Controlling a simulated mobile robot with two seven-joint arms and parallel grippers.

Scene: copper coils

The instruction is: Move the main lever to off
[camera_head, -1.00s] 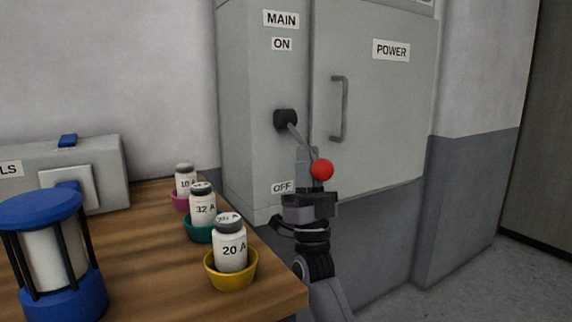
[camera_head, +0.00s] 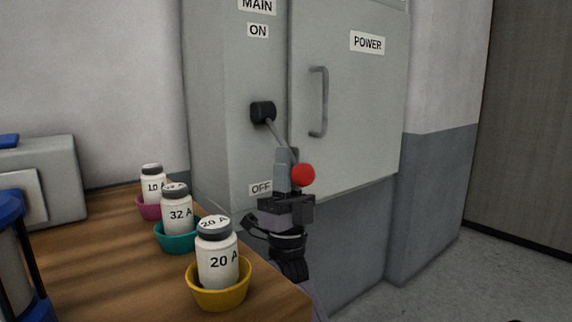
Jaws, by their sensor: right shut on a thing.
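The main lever (camera_head: 274,131) is a thin grey rod with a red ball at its end (camera_head: 303,175). It comes out of a black pivot (camera_head: 263,112) on the grey cabinet's left face. It slants down and right, with the ball near the height of the OFF label (camera_head: 260,188). The ON label (camera_head: 258,30) is well above the pivot. My right gripper (camera_head: 287,172) comes up from below and is shut on the lever just beside the ball. Its fingers hide part of the rod. My left gripper is not in view.
The cabinet door (camera_head: 350,110) has a vertical handle (camera_head: 318,102) right of the lever. A wooden table (camera_head: 110,270) at lower left holds white jars in coloured bowls, the nearest yellow (camera_head: 220,292), close to my right arm. Floor at the right is clear.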

